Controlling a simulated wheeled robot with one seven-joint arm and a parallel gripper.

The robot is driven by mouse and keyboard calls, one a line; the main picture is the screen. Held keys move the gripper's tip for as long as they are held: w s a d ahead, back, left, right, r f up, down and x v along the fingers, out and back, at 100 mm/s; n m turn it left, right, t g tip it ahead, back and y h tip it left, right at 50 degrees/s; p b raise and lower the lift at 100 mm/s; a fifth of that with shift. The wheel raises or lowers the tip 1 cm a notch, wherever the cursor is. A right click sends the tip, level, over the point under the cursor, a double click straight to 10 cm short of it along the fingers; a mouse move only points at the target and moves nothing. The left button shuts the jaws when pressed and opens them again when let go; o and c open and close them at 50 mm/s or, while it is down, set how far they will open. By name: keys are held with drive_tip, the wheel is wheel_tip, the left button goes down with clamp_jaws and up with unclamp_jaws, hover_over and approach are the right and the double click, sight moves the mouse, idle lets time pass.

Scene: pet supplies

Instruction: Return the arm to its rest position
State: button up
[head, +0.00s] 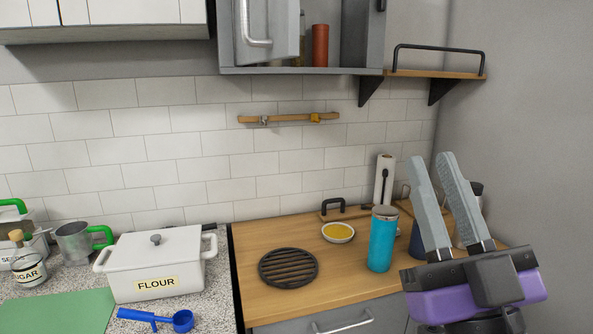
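My gripper (431,160) is in the right part of the head view, with its purple body low and its two grey ribbed fingers pointing up. The fingers stand apart, with a narrow gap between them and nothing visible in it. It is raised in front of the right end of the wooden counter. It hides part of a dark blue cup (416,240) and other things behind it.
A turquoise tumbler (382,240) stands close left of my gripper. A bowl of yellow food (338,232) and a black round trivet (288,267) lie on the wooden counter (262,232). A flour box (157,262) stands left. The cabinet door (268,30) above is open.

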drive_tip(key=s+d+f+m+g+h, duration=0.25)
drive_tip(key=s+f, duration=0.25)
drive_tip(key=f, duration=0.6)
drive_tip(key=s+d+f+m+g+h, duration=0.1)
drive_tip(key=s+d+f+m+h, duration=0.2)
drive_tip(key=f, duration=0.8)
drive_tip(key=s+f+n+g, duration=0.1)
drive_tip(key=s+f+g, duration=0.3)
drive_tip(key=s+f, duration=0.5)
drive_tip(key=s+f+g, duration=0.4)
drive_tip(key=s+f, duration=0.5)
drive_tip(key=s, duration=0.4)
drive_tip(key=shift+s+n+y, duration=0.3)
drive_tip(key=shift+n+y, duration=0.05)
drive_tip(key=shift+y, duration=0.1)
